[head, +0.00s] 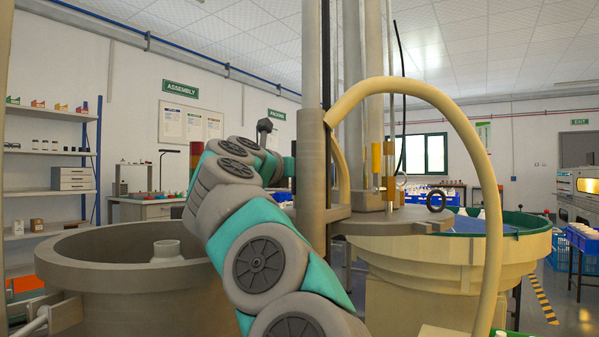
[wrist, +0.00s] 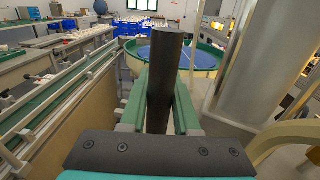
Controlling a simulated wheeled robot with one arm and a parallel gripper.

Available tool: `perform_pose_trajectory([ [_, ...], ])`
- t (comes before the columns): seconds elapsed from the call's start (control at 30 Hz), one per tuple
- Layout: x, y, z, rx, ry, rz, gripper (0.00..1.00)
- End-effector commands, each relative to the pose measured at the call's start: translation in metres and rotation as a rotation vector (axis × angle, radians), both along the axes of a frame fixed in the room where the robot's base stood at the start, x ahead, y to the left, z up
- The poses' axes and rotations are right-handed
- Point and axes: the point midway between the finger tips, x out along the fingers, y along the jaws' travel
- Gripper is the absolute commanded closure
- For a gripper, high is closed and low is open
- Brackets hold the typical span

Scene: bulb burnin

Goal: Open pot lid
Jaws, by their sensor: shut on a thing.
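A large grey round pot (head: 120,255) stands at the left in the head view, open at the top, with a pale neck-like part (head: 167,250) inside. A flat grey lid-like disc (head: 385,222) with a dark ring (head: 436,200) on it sits to the right of the grey column (head: 312,180). In the wrist view my gripper (wrist: 160,100) is shut on a dark upright bar (wrist: 168,55), which stands between its green fingers. In the head view the column hides most of my gripper; I cannot tell what the bar is fixed to.
A cream bowl machine (head: 430,270) with a green rim stands at the right, behind a curved cream hose (head: 470,130). Pale upright posts stand close to the column. Shelves (head: 50,190) line the left wall. In the wrist view a conveyor (wrist: 65,95) runs along the left.

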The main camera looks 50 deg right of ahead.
Motion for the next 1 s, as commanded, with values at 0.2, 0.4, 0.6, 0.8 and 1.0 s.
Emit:
perform_pose_trajectory([
  [0.2,-0.003,-0.001,0.004,-0.005,-0.003,-0.005,0.54],
  [0.4,-0.002,-0.001,0.003,-0.004,-0.002,-0.004,0.41],
  [0.6,-0.002,0.001,0.002,-0.004,-0.002,-0.003,0.41],
  [0.8,-0.002,0.024,0.002,-0.007,-0.001,0.004,0.41],
  [1.0,-0.008,0.056,0.002,-0.006,-0.004,0.002,0.41],
])
